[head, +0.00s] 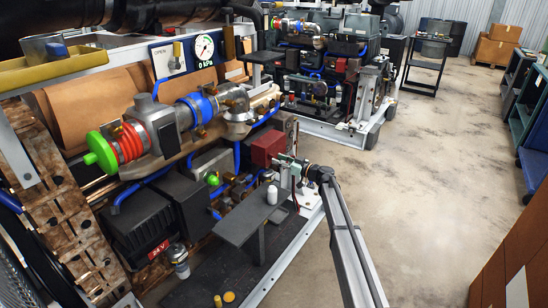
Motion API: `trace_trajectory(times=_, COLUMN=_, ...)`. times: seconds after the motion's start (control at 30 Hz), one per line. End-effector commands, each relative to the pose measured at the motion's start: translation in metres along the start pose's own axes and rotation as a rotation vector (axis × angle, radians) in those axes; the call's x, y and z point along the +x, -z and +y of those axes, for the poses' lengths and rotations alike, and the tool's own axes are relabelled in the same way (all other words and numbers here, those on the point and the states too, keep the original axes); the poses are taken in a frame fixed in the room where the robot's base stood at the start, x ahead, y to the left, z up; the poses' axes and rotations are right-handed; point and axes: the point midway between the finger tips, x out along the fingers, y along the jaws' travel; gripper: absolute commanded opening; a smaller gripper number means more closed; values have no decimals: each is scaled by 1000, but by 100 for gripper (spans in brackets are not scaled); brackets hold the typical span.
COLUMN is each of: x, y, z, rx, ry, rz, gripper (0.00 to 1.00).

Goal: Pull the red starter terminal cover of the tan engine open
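The red starter terminal cover (268,147) is a small box on the near side of the tan engine (75,105), right of the picture's middle height. It looks closed, but its edges are too small to be sure. My gripper (284,160) is just right of the cover, fingers pointing left toward its lower right side. I cannot tell whether the fingers touch the cover or how far apart they are. My arm reaches in from the lower right.
A dark shelf (240,222) with a white bottle (272,194) stands just below and left of my gripper. A black 24 V box (138,222) sits at lower left. A second engine set (320,70) stands behind. The floor (425,180) to the right is clear.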

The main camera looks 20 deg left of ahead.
Motion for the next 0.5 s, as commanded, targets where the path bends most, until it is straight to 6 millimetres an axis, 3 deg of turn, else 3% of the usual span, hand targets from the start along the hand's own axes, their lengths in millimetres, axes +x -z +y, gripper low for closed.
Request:
trace_trajectory(times=0.2, x=26, y=0, z=1, rx=0, ry=1, rz=0, gripper=38)
trace_trajectory(times=0.5, x=32, y=0, z=0, rx=0, ry=0, rz=0, gripper=38)
